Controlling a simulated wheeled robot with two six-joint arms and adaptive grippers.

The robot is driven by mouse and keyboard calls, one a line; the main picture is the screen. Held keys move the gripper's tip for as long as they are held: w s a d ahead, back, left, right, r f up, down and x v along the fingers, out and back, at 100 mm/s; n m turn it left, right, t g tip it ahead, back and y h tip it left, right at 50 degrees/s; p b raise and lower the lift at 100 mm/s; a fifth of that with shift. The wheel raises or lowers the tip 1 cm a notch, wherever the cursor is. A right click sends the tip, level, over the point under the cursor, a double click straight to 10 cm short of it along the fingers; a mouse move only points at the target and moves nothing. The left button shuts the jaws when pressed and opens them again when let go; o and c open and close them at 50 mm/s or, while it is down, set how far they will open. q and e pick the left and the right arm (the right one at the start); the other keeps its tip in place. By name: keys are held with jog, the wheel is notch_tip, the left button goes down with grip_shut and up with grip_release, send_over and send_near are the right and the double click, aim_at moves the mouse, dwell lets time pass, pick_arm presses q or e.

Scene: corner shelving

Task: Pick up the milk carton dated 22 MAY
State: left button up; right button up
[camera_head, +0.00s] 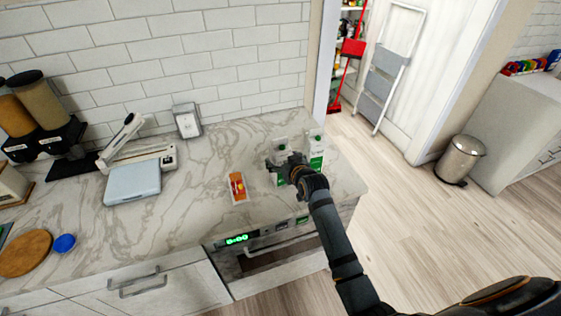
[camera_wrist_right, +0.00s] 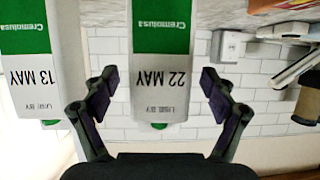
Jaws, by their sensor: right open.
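The milk carton dated 22 MAY (camera_wrist_right: 162,72) is white and green and appears upside down in the right wrist view, between the two fingers of my right gripper (camera_wrist_right: 161,83). The fingers are open, with a gap on each side of the carton. In the head view this carton (camera_head: 281,145) stands on the counter, partly hidden behind my right gripper (camera_head: 284,164). A second, similar carton dated 13 MAY (camera_wrist_right: 33,75) is at the left of the wrist view. It also shows at the right in the head view (camera_head: 317,158). My left gripper is not in view.
An orange-and-white package (camera_head: 238,186) lies on the marble counter (camera_head: 205,220), left of the gripper. A scale (camera_head: 133,184), a sealer-like appliance and dispensers (camera_head: 42,105) stand farther left. A tiled wall is behind; the counter's right end is near the cartons.

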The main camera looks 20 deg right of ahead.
jog(key=shift+x, duration=1.4)
jog(key=shift+s, duration=0.15)
jog(key=c, duration=0.5)
grip_shut()
jog(key=shift+r, duration=0.2)
